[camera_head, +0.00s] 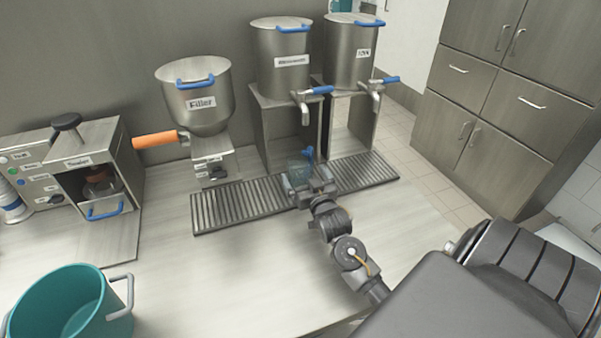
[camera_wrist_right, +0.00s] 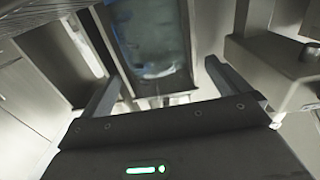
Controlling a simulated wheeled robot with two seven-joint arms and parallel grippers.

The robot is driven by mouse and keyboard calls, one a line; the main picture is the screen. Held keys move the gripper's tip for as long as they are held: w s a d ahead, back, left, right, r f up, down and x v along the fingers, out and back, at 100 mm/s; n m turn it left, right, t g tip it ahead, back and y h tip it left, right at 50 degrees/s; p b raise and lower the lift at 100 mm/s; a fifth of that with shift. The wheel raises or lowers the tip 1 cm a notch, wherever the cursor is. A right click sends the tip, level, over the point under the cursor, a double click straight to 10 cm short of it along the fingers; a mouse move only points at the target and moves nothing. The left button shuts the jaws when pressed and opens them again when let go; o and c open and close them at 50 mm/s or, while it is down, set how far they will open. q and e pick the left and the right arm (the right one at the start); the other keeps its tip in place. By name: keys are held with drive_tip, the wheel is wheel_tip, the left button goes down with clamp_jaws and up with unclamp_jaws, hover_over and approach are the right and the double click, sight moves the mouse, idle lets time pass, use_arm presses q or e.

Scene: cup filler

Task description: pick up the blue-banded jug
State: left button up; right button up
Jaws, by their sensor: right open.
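The blue-banded jug (camera_head: 299,170) is a small clear, bluish vessel on the drip grate below the middle dispenser. My right gripper (camera_head: 308,182) is at the jug, on its near side, and partly covers it in the head view. In the right wrist view the jug (camera_wrist_right: 150,42) is large and blurred, beyond and between the two open fingers (camera_wrist_right: 165,85). Whether the fingers touch it cannot be told. My left gripper is not in view.
Two steel dispensers (camera_head: 281,50) with blue-handled taps stand behind the slotted grate (camera_head: 240,200). A filler (camera_head: 195,100) with an orange handle and a boxed machine (camera_head: 90,165) stand to the left. A teal pot (camera_head: 70,305) is front left. The front counter is clear.

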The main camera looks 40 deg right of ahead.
sight(300, 163)
drive_tip(key=p+x, duration=0.1)
drive_tip(key=x, duration=0.3)
drive_tip(key=shift+w+d+p, duration=0.15)
drive_tip(key=shift+w+p, duration=0.05)
drive_tip(key=shift+p, duration=0.1)
drive_tip(key=shift+w, duration=0.35)
drive_tip(key=shift+s, duration=0.1)
drive_tip(key=shift+d, duration=0.1)
drive_tip(key=c, duration=1.5)
drive_tip(key=shift+r, duration=0.1)
drive_tip(key=shift+r, duration=0.5)
drive_tip(key=s+r, duration=0.1)
drive_tip(key=r, duration=0.1)
drive_tip(key=s+r+b, duration=0.1)
drive_tip(key=r, duration=0.1)
drive_tip(key=s+r, duration=0.2)
drive_tip(key=shift+r+b, duration=0.35)
drive_tip(key=s+r+b, duration=0.1)
drive_tip(key=s+r, duration=0.4)
drive_tip(key=s, duration=0.5)
drive_tip(key=shift+a, duration=0.35)
